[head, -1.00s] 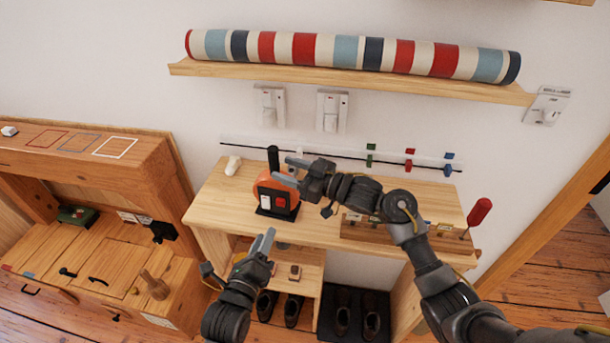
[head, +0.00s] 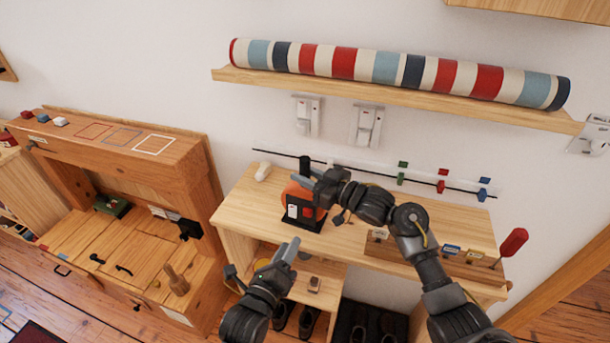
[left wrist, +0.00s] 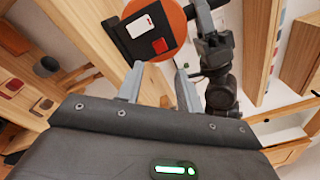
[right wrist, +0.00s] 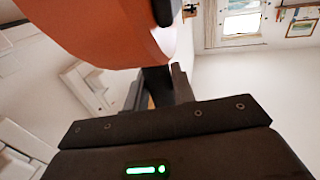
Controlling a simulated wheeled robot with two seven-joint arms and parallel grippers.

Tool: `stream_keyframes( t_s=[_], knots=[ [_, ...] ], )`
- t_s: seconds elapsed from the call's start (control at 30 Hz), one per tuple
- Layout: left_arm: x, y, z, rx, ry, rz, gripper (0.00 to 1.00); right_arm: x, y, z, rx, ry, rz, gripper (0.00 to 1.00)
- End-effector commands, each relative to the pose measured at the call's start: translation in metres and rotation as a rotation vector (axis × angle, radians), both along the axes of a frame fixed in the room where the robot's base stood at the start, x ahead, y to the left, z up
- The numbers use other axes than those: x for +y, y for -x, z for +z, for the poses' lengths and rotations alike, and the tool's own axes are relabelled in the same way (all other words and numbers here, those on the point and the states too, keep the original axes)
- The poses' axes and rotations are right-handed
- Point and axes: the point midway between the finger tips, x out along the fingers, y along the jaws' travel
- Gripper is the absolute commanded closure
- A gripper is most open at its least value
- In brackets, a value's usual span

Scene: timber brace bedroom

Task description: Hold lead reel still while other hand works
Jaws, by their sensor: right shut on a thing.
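The lead reel (head: 300,194) is an orange drum with a black upright handle and a black front plate carrying a white and a red patch. It stands upright on the wooden bench. My right gripper (head: 312,180) is beside its upper right. In the right wrist view the right gripper (right wrist: 155,90) is shut on a dark part of the reel, beside the orange drum (right wrist: 100,30). My left gripper (head: 292,248) is lower, in front of the bench edge, apart from the reel. In the left wrist view its fingers (left wrist: 158,88) are spread and empty, with the reel (left wrist: 165,30) beyond.
The bench top (head: 240,208) has a white object (head: 263,171) at its back left and a wooden block rack with a red-handled tool (head: 513,242) at right. Wall sockets (head: 368,125) and a shelf with a striped roll (head: 400,70) are above. Shoes stand below.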

Motion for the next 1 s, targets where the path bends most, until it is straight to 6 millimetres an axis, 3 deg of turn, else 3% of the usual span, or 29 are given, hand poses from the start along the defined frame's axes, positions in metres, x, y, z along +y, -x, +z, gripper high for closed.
stream_keyframes(
  t_s=[0.23,0.37,0.5,0.63,0.73,0.87,1.0],
  knots=[
    [0.000,0.000,0.000,0.000,0.000,0.000,0.64,0.000,0.000,0.000,0.000,0.000,-0.001,1.00],
    [0.001,-0.004,0.005,-0.014,-0.005,0.000,0.81,0.000,0.000,0.000,0.000,0.000,-0.001,1.00],
    [0.026,-0.029,0.015,-0.080,-0.093,-0.006,0.99,0.000,0.000,0.000,0.000,0.000,-0.001,1.00],
    [0.054,-0.058,0.022,-0.177,-0.219,-0.108,1.00,0.000,0.000,0.000,0.000,0.000,-0.001,1.00],
    [0.075,-0.073,0.024,-0.179,-0.186,-0.274,1.00,0.000,0.000,0.000,0.000,0.000,-0.001,1.00],
    [0.094,-0.068,0.017,-0.041,-0.038,-0.475,1.00,0.000,0.000,0.000,0.000,0.000,0.000,1.00],
    [0.102,-0.047,0.004,0.179,0.159,-0.627,1.00,0.000,0.000,0.000,0.001,0.001,0.000,1.00]
  ],
)
